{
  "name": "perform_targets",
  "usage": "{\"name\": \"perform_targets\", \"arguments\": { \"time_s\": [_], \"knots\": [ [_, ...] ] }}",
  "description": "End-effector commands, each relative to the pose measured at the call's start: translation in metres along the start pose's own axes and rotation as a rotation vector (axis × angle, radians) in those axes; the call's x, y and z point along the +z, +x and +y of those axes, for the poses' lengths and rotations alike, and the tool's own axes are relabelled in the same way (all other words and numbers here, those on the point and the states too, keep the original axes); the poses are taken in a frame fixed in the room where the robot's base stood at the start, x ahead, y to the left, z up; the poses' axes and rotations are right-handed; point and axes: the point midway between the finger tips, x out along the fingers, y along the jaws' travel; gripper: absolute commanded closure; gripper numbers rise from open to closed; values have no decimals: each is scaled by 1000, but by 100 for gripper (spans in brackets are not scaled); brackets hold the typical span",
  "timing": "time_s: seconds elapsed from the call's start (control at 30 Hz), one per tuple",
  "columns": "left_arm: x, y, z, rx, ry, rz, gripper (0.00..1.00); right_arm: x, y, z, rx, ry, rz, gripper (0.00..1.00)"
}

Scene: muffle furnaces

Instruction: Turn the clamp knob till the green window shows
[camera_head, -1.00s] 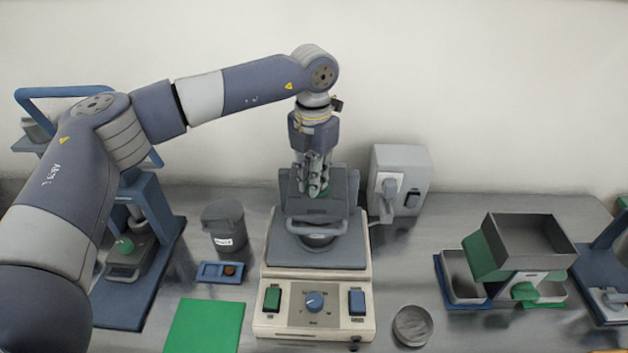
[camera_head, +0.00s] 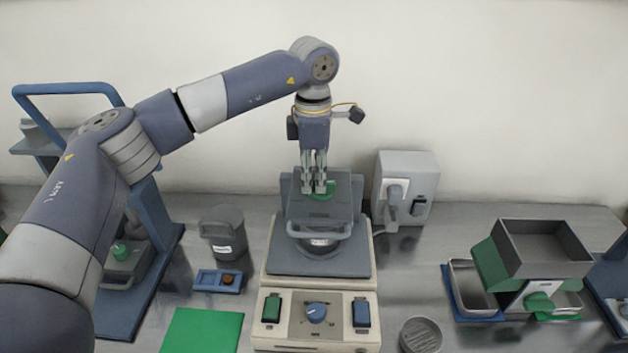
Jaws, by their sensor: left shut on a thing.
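The beige machine (camera_head: 318,340) stands in the middle of the bench with a dark grey clamp head (camera_head: 330,262) and a grey front handle on top. A green clamp knob (camera_head: 324,194) sits at the top of the head. My left gripper (camera_head: 319,188) points straight down from above, its fingers shut around the knob and hiding part of it. I cannot make out a green window on the clamp. My right gripper is not in view.
The machine's front has a green switch (camera_head: 271,308), a blue dial (camera_head: 316,312) and a blue switch (camera_head: 361,312). A grey wall-side box (camera_head: 408,165) stands close behind right. A dark canister (camera_head: 222,222) and blue tray (camera_head: 206,282) stand left.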

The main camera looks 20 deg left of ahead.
Motion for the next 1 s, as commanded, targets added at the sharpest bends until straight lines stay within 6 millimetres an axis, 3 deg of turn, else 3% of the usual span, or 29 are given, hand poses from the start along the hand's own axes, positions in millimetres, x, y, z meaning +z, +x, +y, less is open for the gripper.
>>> {"name": "perform_targets", "arguments": {
  "time_s": [0.3, 0.83, 0.87, 0.9, 1.0],
  "knots": [
    [0, -1, 3, 3, 112, 0, 100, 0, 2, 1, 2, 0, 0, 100],
    [0, -1, 3, 4, 132, 0, 100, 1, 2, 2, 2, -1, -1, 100],
    [0, -1, 3, 4, 132, 0, 81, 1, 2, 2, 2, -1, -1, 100],
    [0, -1, 3, 3, 132, 0, 72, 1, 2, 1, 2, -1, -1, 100],
    [0, -1, 3, 3, 132, 0, 68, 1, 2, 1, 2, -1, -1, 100]
  ]
}}
